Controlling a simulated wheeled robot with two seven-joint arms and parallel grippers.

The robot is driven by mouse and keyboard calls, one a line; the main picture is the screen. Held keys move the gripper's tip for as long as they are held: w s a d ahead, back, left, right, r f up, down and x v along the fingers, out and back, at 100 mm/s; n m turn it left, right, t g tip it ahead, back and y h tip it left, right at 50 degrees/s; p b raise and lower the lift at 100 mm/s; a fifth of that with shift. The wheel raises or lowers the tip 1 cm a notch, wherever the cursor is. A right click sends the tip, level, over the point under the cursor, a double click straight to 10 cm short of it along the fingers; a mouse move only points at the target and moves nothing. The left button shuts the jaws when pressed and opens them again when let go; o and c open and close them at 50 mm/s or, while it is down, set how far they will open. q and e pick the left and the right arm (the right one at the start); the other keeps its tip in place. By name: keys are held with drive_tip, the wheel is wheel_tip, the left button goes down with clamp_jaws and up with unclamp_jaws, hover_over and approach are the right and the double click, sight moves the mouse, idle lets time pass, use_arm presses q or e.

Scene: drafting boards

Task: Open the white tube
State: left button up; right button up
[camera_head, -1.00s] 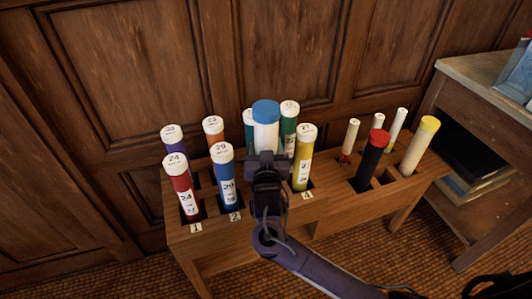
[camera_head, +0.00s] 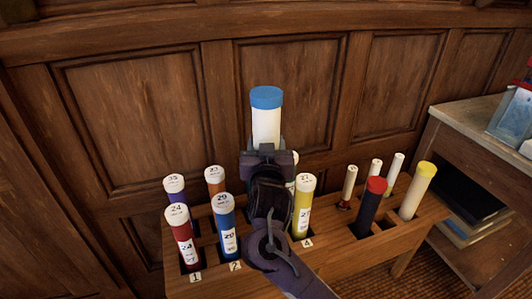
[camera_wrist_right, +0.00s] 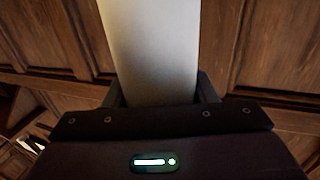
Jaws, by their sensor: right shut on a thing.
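The white tube (camera_head: 266,124) with a blue cap (camera_head: 266,97) stands upright above the wooden rack (camera_head: 318,262) in the head view. My right gripper (camera_head: 267,149) is shut on the tube below its cap and holds it up. In the right wrist view the white tube (camera_wrist_right: 152,50) runs up between the fingers of my right gripper (camera_wrist_right: 160,92). The tube's lower end is hidden behind my gripper and arm. My left gripper is not in view.
The rack holds several capped tubes, among them a red tube (camera_head: 181,237), a blue tube (camera_head: 227,228), a yellow tube (camera_head: 301,213) and a dark tube with a red cap (camera_head: 367,208). A wood-panelled wall (camera_head: 130,110) stands behind. A side table (camera_head: 468,118) is at the right.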

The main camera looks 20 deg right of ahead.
drive_tip(key=shift+r, duration=0.1)
drive_tip(key=o, duration=0.6)
drive_tip(key=c, duration=0.7)
drive_tip(key=shift+c, duration=0.2)
drive_tip(key=shift+s+d, duration=0.1)
